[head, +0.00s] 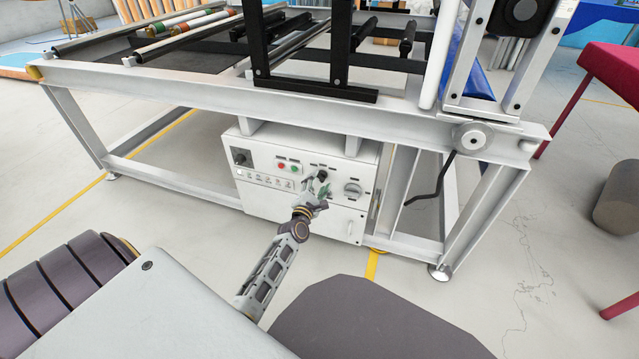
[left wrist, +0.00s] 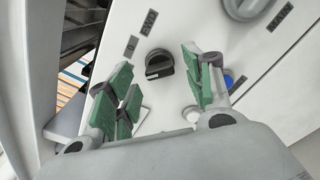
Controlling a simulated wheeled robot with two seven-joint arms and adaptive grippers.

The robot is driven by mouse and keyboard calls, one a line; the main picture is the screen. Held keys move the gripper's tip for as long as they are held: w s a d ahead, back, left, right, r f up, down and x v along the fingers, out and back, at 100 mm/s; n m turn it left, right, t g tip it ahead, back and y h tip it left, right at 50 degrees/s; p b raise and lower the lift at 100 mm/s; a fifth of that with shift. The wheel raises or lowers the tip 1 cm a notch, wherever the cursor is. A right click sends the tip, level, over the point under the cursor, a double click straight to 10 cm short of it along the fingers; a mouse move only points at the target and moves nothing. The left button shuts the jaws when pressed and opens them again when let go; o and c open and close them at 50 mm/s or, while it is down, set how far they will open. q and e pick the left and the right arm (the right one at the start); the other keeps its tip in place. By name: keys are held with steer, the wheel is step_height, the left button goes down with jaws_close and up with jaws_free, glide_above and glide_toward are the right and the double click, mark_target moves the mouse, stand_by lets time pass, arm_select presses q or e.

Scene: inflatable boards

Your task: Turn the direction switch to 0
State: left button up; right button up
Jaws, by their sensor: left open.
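The direction switch, a black knob (left wrist: 159,64), sits on the white control panel (left wrist: 110,25); it also shows in the head view (head: 322,175). In the left wrist view it has a white mark on its lower edge, and small dark labels stand to its upper left, one seemingly reading 0 (left wrist: 131,46). I cannot tell its exact setting. My left gripper (head: 318,188) is in front of the panel, near the switch. In the left wrist view its green-padded fingers (left wrist: 157,82) are apart, with the switch in the gap beyond them. I see no contact. My right gripper is not in view.
A large grey rotary knob (head: 352,190) is right of the switch. Red and green buttons (head: 287,166) are to its left. A blue button (left wrist: 228,81) shows behind a finger. The white machine frame (head: 290,112) overhangs the control box.

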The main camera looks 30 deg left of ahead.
arm_select(q)
steer(key=shift+x, duration=0.9)
steer(key=c, duration=1)
